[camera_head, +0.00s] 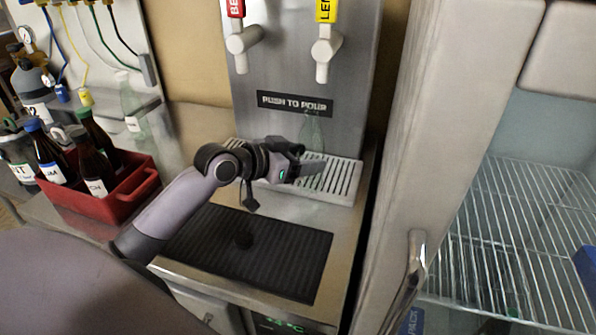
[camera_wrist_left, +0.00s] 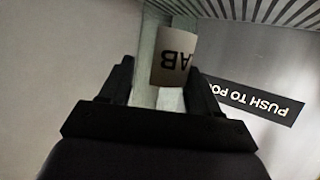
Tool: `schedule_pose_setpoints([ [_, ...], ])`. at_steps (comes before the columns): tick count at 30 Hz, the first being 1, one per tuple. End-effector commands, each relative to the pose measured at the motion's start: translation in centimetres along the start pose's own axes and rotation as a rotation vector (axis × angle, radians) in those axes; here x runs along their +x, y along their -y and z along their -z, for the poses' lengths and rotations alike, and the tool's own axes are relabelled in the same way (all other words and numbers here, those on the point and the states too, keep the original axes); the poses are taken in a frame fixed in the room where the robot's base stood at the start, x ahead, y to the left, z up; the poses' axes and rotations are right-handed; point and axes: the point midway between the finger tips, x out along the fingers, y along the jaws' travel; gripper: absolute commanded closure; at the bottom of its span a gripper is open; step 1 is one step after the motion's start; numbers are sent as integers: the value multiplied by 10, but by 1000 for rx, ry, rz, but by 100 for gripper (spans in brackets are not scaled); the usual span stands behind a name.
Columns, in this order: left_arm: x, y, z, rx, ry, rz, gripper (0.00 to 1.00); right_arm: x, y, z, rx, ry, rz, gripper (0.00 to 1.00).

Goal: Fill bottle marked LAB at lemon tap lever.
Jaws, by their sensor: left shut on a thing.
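My left gripper (camera_head: 306,168) is shut on a clear, pale bottle (camera_head: 312,128) and holds it above the drip tray (camera_head: 345,185). In the left wrist view the bottle's label (camera_wrist_left: 174,58) sits between the fingers (camera_wrist_left: 162,92) and shows "AB", its first part hidden. The lemon tap (camera_head: 325,48), with a yellow handle marked "LE" (camera_head: 326,10) cut by the top edge, is above the bottle, slightly to its right. The bottle looks roughly upright, with a gap below the tap. No liquid is clear in it. My right gripper is out of view.
A tap with a red handle (camera_head: 236,8) is to the left. A black "PUSH TO POUR" plate (camera_head: 295,103) is on the steel panel behind. A red crate (camera_head: 110,205) of dark bottles and another clear bottle (camera_head: 131,105) stand left. An open fridge door (camera_head: 430,130) stands close at right.

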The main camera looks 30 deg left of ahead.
Motion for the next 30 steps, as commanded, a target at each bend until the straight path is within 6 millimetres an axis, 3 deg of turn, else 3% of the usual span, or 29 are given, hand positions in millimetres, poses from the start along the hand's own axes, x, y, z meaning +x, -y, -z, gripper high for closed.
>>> schedule_pose_setpoints([
  [18,54,43,19,0,-4,2,83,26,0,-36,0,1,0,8],
  [30,60,47,23,1,-2,0,83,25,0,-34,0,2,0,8],
])
